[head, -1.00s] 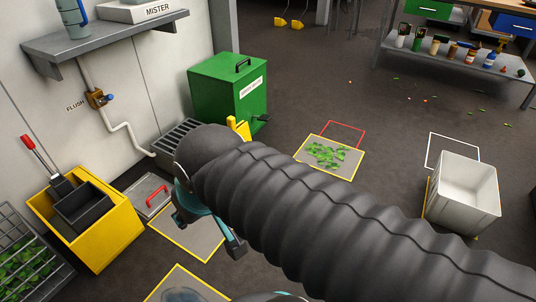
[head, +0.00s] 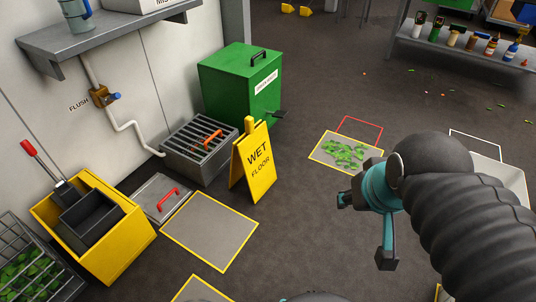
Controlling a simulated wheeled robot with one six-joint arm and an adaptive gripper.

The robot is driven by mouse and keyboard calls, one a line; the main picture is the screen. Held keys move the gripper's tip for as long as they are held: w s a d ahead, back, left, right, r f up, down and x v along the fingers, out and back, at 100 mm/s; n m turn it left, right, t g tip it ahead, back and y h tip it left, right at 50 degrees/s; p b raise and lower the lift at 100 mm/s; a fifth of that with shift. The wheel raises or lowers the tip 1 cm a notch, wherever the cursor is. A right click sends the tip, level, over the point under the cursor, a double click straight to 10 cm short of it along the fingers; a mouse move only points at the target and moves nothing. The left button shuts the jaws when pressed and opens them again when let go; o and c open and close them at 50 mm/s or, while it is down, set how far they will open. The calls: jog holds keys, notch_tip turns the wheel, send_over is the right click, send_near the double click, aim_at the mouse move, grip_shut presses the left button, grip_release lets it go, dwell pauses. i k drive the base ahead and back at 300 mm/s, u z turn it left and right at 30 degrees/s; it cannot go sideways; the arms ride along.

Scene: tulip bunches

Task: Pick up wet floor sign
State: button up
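The yellow wet floor sign (head: 253,163) stands upright as an A-frame on the dark floor, its "WET FLOOR" face towards me. It is just right of the floor drain grate and in front of the green bin. My gripper (head: 363,228) is to the right of the sign and apart from it. Its two fingers are spread wide, with nothing seen between them. My dark ribbed arm comes in from the lower right and hides part of the white tub.
A grey drain box (head: 189,163) with an orange handle lies left of the sign; a green bin (head: 238,89) stands behind. A yellow mop bucket (head: 120,240) is at left. A yellow-edged floor mat (head: 210,232) lies in front. Green leaves (head: 344,151) cover another mat. A white tub (head: 508,173) is at right.

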aim_at(252, 155)
jog(key=i, duration=1.15)
jog(key=u, duration=1.3)
